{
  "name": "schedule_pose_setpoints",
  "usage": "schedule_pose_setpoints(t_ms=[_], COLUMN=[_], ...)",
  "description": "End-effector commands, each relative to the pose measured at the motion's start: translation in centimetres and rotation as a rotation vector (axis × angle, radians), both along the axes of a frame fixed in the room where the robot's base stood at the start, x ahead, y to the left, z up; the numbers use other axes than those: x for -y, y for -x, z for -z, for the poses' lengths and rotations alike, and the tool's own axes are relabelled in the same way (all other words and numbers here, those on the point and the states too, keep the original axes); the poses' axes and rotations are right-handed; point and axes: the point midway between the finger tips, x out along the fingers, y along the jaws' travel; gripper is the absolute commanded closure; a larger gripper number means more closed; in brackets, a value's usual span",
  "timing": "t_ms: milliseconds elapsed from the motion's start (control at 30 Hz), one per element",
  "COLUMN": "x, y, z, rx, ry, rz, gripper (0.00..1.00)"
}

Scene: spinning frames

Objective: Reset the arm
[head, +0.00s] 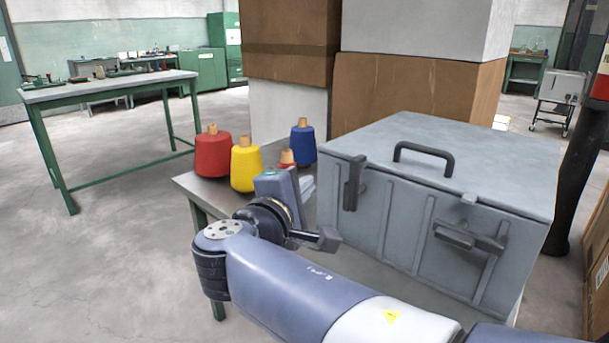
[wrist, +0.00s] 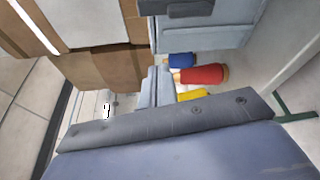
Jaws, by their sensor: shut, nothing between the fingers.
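My arm reaches in from the bottom right of the head view and bends up at the left over a small grey table (head: 187,184). My gripper (head: 307,187) is mostly hidden behind my wrist, left of a grey metal case (head: 385,225). In the wrist view, my gripper's fingers (wrist: 156,84) are together and hold nothing. On the table behind the wrist stand cone spools of thread: a red one (head: 212,156), a yellow one (head: 246,168) and a blue one (head: 303,146). A second red spool (head: 287,158) is mostly hidden by my wrist.
The closed case, with a black lid handle (head: 424,153), fills the table's right side. Stacked cardboard boxes (head: 405,95) rise behind. A green-legged workbench (head: 110,86) stands at the far left. The floor between is clear. A dark post (head: 578,175) stands at the right.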

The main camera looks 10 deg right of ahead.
Motion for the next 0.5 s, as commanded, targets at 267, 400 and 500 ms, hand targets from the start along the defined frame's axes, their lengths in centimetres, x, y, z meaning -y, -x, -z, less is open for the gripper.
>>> schedule_pose_setpoints(t_ms=[267,400,500], x=[-0.09,-0.03,0.27], y=[0.15,0.07,-0.28], z=[0.00,0.02,0.07], rx=[0.001,0.001,0.000], ry=[-0.001,-0.001,-0.001], rz=[0.000,0.001,0.003], gripper=[1.00,1.00,1.00])
